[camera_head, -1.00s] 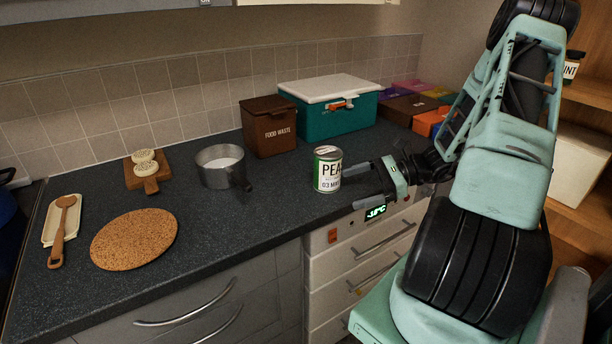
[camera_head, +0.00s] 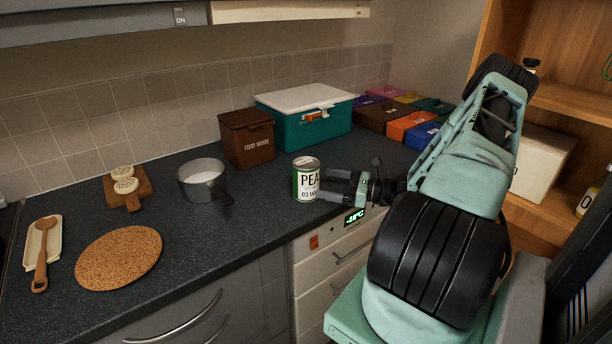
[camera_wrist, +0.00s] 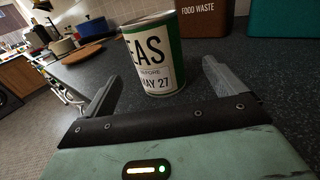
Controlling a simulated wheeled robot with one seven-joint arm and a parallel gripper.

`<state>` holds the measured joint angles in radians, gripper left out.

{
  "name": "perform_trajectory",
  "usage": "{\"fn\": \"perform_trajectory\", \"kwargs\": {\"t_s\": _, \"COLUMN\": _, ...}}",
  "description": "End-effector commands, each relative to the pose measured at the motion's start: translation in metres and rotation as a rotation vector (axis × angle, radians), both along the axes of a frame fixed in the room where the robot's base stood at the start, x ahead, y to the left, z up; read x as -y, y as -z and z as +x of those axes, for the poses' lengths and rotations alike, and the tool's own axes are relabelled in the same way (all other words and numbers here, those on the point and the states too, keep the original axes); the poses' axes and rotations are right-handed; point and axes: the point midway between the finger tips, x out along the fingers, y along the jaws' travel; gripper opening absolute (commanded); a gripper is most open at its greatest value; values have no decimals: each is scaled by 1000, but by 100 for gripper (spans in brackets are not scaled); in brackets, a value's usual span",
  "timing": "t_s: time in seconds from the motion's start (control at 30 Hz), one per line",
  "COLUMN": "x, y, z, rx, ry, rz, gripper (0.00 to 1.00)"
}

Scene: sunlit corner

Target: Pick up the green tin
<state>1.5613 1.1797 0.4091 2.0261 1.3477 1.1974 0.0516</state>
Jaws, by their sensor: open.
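The green tin (camera_head: 306,181) stands upright on the dark worktop near its front edge. It has a white label reading "PEAS" and a green band. In the wrist view the tin (camera_wrist: 155,55) stands just beyond the fingertips, roughly centred between them. My gripper (camera_head: 325,186) is open, level with the tin and at its right side. Its two fingers (camera_wrist: 160,82) show in the wrist view with nothing between them. I cannot tell whether a fingertip touches the tin.
Behind the tin are a brown food waste box (camera_head: 246,138) and a teal box with a white lid (camera_head: 305,114). A metal pan (camera_head: 203,180) stands to the left, with a cork mat (camera_head: 119,257) further left. Several coloured boxes (camera_head: 410,122) sit at the back right.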

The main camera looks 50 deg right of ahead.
Motion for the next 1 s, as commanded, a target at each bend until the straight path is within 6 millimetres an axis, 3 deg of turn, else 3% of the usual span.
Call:
{"fn": "perform_trajectory", "kwargs": {"t_s": 0.37, "x": -12, "y": -4, "z": 26, "rx": 0, "ry": -1, "rz": 0, "gripper": 95}}
{"fn": "perform_trajectory", "kwargs": {"t_s": 0.63, "x": -28, "y": -6, "z": 60, "rx": -1, "ry": -2, "rz": 1, "gripper": 95}}
{"fn": "perform_trajectory", "kwargs": {"t_s": 0.87, "x": -30, "y": -4, "z": 64, "rx": -1, "ry": 0, "rz": 0, "gripper": 95}}
{"fn": "perform_trajectory", "kwargs": {"t_s": 0.9, "x": -30, "y": -4, "z": 64, "rx": -1, "ry": 0, "rz": 0, "gripper": 92}}
{"fn": "perform_trajectory", "kwargs": {"t_s": 1.0, "x": -30, "y": -4, "z": 64, "rx": -1, "ry": 0, "rz": 0, "gripper": 64}}
